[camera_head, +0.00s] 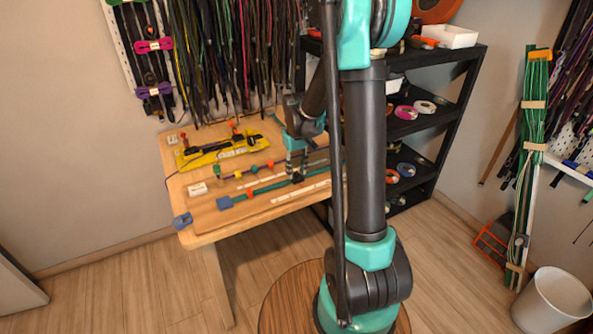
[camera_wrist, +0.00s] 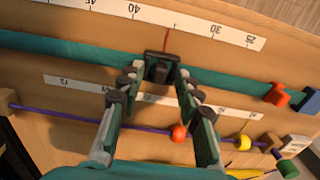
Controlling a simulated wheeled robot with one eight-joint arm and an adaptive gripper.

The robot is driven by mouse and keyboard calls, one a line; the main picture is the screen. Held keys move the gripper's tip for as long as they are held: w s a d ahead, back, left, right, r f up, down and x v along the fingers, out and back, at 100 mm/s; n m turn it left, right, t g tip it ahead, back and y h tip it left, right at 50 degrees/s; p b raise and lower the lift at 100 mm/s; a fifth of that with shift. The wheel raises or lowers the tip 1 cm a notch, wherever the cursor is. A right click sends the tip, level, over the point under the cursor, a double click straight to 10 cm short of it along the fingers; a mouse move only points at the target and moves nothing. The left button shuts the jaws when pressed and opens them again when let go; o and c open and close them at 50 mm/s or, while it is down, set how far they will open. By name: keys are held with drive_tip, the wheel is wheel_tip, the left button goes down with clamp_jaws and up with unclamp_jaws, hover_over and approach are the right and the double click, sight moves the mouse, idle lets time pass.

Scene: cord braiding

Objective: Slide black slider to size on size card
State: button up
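The black slider (camera_wrist: 160,68) sits on a taut green cord (camera_wrist: 225,84) in the wrist view, just below a thin red line on the size card (camera_wrist: 185,26). The red line is between the printed 40 and 30, and the slider is nearly in line with it. My gripper (camera_wrist: 161,74) has one fingertip on each side of the slider, very close to it. Whether the fingers press on it cannot be told. In the head view my gripper (camera_head: 297,174) points down over the green cord (camera_head: 262,190) on the wooden board.
A second card strip (camera_wrist: 75,84) and a purple cord (camera_wrist: 90,120) with a red ball (camera_wrist: 179,133) and a yellow bead (camera_wrist: 243,142) lie beside it. An orange piece (camera_wrist: 277,96) and blue block (camera_wrist: 307,103) are at the green cord's right.

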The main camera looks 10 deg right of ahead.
drive_tip(key=shift+f, duration=0.15)
clamp_jaws()
drive_tip(key=shift+a, duration=0.1)
idle(0.3)
